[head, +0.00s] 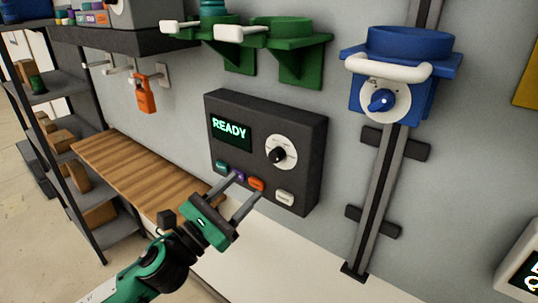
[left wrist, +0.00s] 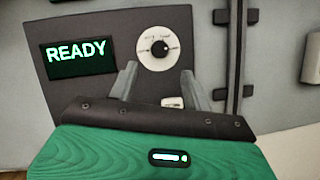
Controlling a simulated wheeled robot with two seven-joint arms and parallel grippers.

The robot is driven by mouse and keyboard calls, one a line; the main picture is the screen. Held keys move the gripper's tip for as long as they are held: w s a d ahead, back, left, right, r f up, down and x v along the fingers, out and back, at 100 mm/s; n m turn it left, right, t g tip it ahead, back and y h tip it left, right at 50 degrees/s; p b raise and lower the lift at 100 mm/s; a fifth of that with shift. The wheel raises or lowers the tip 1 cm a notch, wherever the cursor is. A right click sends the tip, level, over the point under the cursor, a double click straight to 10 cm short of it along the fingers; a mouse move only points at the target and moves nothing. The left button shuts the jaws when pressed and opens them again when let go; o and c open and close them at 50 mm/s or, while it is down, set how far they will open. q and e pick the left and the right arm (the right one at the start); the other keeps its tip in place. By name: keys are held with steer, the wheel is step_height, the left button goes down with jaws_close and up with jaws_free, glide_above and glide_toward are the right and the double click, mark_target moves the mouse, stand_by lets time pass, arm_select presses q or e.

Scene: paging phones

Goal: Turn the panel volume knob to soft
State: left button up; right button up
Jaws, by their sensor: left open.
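The dark panel (head: 311,150) is mounted on the grey wall and its screen (head: 231,131) reads READY. Its volume knob (head: 277,155) is black on a round white dial (head: 290,146) at the panel's right side. In the left wrist view the knob (left wrist: 159,47) shows above and between the finger tips; the dial's small lettering is too blurred to read. My left gripper (head: 248,191) is open and empty, with its fingers pointing at the panel's lower edge, below the knob and apart from it. My right gripper does not show.
Teal, purple and orange buttons (head: 257,184) and a white button (head: 284,198) sit low on the panel. A blue holder with a white dial (head: 385,101) is on a rail to the right. Green holders (head: 289,41) are above. A wooden shelf (head: 140,170) lies left.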

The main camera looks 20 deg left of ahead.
mark_target(273, 158)
arm_select(q)
steer(key=p+x, duration=0.3)
steer(key=x, duration=0.4)
steer(key=shift+w+r, duration=0.2)
steer(key=shift+w, duration=0.1)
steer(key=shift+w+d+r+p, duration=0.1)
steer(key=shift+w+d+p, duration=0.25)
steer(key=shift+w+p, duration=0.15)
steer(key=shift+c, duration=0.2)
steer(key=c, duration=0.7)
steer(key=shift+c, duration=1.1)
